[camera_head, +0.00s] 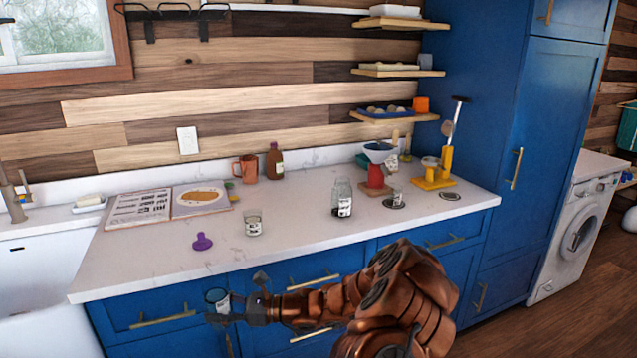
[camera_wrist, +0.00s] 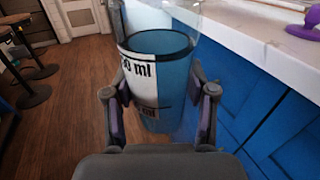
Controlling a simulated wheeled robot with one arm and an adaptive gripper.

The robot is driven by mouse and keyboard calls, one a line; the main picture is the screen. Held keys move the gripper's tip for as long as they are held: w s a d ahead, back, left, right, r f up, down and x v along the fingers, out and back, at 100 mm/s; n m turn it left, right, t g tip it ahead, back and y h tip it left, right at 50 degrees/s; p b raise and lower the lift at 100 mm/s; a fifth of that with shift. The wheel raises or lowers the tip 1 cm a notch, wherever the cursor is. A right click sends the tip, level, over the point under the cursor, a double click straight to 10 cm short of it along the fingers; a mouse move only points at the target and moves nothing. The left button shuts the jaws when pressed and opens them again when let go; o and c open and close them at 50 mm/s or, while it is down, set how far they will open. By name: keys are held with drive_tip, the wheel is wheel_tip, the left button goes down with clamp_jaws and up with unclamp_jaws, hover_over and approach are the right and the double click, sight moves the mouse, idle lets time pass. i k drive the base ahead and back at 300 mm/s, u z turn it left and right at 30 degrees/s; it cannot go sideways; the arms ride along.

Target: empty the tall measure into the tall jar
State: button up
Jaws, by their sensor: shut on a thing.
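My gripper (camera_head: 232,309) is shut on a clear measure (camera_head: 217,297) with a white label, in front of the blue drawers and below the counter top. In the wrist view the measure (camera_wrist: 178,82) stands between both fingers of my gripper (camera_wrist: 158,95), its label reading "ml". A dark level line rings it below the top. Below the line it looks blue, but I cannot tell liquid from the cabinet behind. A tall clear jar (camera_head: 342,197) with a dark-and-white label stands upright on the counter, to the right of and beyond my gripper.
On the counter (camera_head: 290,225) stand a short labelled glass (camera_head: 253,224), a purple object (camera_head: 202,242), an open book (camera_head: 170,205), an orange mug (camera_head: 246,169) and a brown bottle (camera_head: 274,161). A small glass (camera_head: 397,197) and yellow stand (camera_head: 434,181) are right of the jar.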

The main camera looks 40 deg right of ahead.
sight(341, 192)
drive_tip(key=u, duration=3.15)
drive_tip(key=k, duration=2.15)
drive_tip(key=z, duration=0.7)
